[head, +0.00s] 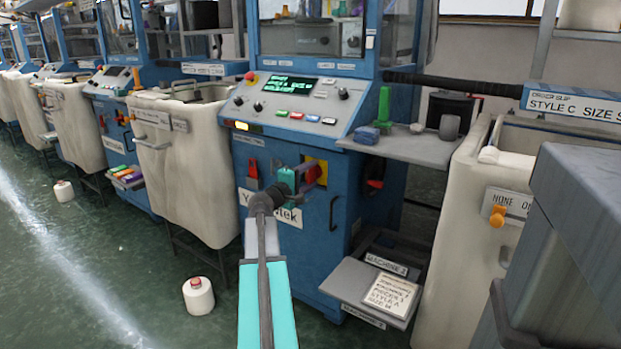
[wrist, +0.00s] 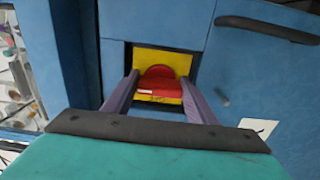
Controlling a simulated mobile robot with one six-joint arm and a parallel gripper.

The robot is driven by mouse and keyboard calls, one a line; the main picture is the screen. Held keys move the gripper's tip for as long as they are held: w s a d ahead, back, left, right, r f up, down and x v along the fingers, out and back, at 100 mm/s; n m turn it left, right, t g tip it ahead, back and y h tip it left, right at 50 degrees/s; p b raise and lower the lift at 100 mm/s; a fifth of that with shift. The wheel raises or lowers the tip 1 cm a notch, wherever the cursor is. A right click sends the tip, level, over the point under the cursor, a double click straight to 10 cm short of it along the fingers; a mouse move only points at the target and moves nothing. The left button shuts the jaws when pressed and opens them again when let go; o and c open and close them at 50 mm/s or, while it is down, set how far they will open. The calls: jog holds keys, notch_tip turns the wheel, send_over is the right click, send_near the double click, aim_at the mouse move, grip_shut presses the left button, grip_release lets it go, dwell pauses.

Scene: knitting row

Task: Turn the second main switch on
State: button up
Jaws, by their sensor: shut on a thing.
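The main switch in front of me is a red knob (wrist: 159,78) on a yellow plate (wrist: 179,62), set in the blue front of a knitting machine (head: 318,235). In the head view the yellow plate (head: 322,168) shows just behind my gripper (head: 309,176), which partly covers the red knob. In the wrist view the two purple fingers of my gripper (wrist: 160,84) reach the plate, one on each side of the knob, and are shut on it. The knob's red grip looks about level in that view. Its on and off marks cannot be read.
Another red handle (head: 375,184) sits on the machine's right side. A control panel (head: 295,102) juts out above. A low shelf with a slip (head: 390,293) stands at lower right, a white cone (head: 198,296) on the floor. Cream bins (head: 180,165) flank the machine.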

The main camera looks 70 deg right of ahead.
jog(key=shift+s, duration=0.15)
jog(key=o, duration=0.8)
jog(key=shift+p+v, duration=1.35)
jog(key=shift+v, duration=5.55)
